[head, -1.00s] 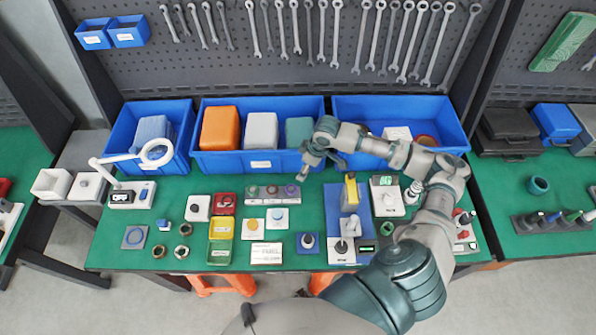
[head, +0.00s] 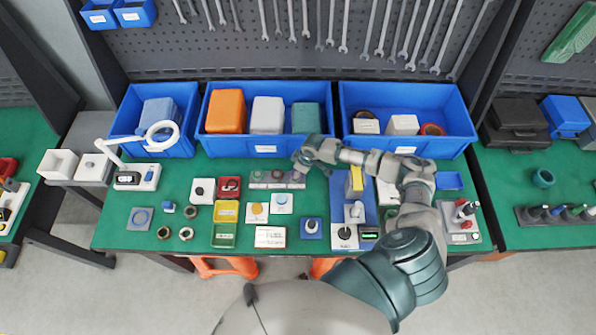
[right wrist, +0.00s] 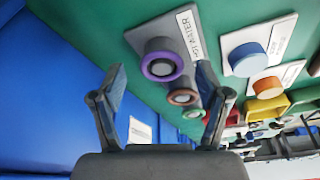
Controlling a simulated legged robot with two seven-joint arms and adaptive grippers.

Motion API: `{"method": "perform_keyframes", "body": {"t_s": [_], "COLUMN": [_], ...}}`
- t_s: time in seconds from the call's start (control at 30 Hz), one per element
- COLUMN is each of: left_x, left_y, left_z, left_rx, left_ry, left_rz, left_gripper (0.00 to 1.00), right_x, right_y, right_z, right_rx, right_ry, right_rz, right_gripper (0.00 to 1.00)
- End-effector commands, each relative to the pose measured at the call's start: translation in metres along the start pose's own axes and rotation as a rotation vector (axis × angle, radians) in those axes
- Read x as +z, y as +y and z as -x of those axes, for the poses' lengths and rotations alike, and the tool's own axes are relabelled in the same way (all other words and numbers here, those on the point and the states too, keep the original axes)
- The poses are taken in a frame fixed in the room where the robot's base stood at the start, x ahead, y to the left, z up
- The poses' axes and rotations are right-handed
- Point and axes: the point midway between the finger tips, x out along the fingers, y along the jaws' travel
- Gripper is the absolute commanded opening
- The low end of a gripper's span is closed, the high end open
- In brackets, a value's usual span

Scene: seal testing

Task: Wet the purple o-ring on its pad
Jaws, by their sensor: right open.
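The purple o-ring (right wrist: 162,66) sits around a short dark post on a grey holder strip with a white label. In the head view the strip (head: 267,184) lies mid-bench, its right end beside my right gripper. My right gripper (head: 300,165) is open and empty; in the right wrist view its fingers (right wrist: 160,80) stand apart, with the purple o-ring beyond the gap between them. White blocks carry a blue round pad (right wrist: 248,58) and an orange round pad (right wrist: 268,87). My left gripper is out of view.
Blue bins (head: 265,148) line the back of the green bench, close behind the strip. Red (head: 229,187) and yellow (head: 227,212) trays stand left of the pads. A blue fixture (head: 340,190) with a yellow-topped part stands to the right, near my right arm.

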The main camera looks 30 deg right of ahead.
Motion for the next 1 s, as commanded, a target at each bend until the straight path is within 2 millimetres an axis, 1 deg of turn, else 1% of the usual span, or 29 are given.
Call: {"method": "perform_keyframes", "body": {"t_s": [0.23, 0.27, 0.3, 0.37, 0.4, 0.47, 0.5, 0.63, 0.67, 0.7, 0.73, 1.0], "left_x": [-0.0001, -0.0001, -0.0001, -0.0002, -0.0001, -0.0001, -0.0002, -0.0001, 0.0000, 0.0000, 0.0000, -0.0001], "left_y": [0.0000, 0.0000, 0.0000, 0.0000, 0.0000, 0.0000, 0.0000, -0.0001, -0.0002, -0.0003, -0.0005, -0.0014], "left_z": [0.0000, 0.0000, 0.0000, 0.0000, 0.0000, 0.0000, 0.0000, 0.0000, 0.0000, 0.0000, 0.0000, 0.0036], "left_rx": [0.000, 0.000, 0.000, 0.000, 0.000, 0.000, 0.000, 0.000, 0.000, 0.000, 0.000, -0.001], "left_ry": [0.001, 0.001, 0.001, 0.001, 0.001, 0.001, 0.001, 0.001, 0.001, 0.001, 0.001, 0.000], "left_rz": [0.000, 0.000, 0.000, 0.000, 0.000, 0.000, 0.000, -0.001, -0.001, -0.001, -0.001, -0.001], "left_gripper": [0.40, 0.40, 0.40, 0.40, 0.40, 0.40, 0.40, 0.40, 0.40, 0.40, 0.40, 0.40], "right_x": [0.0001, 0.0002, 0.0003, 0.0004, 0.0005, 0.0006, 0.0006, 0.0007, 0.0007, 0.0007, 0.0007, 0.0000], "right_y": [0.0001, 0.0002, 0.0004, 0.0006, 0.0007, 0.0008, 0.0009, 0.0011, 0.0011, 0.0012, 0.0012, 0.0014], "right_z": [-0.0013, -0.0013, -0.0013, -0.0013, -0.0013, -0.0013, -0.0013, -0.0014, -0.0014, -0.0014, -0.0014, 0.0017], "right_rx": [-0.001, -0.001, -0.001, -0.001, -0.001, -0.001, -0.001, 0.000, 0.000, 0.000, 0.000, 0.000], "right_ry": [0.001, 0.001, 0.001, 0.001, 0.001, 0.001, 0.001, 0.000, 0.000, 0.000, 0.000, 0.000], "right_rz": [0.000, 0.000, 0.000, 0.000, 0.000, -0.001, -0.001, -0.001, -0.001, -0.001, -0.001, -0.001], "right_gripper": [0.75, 0.73, 0.63, 0.48, 0.38, 0.23, 0.13, 0.13, 0.37, 0.27, 0.25, 0.25]}}
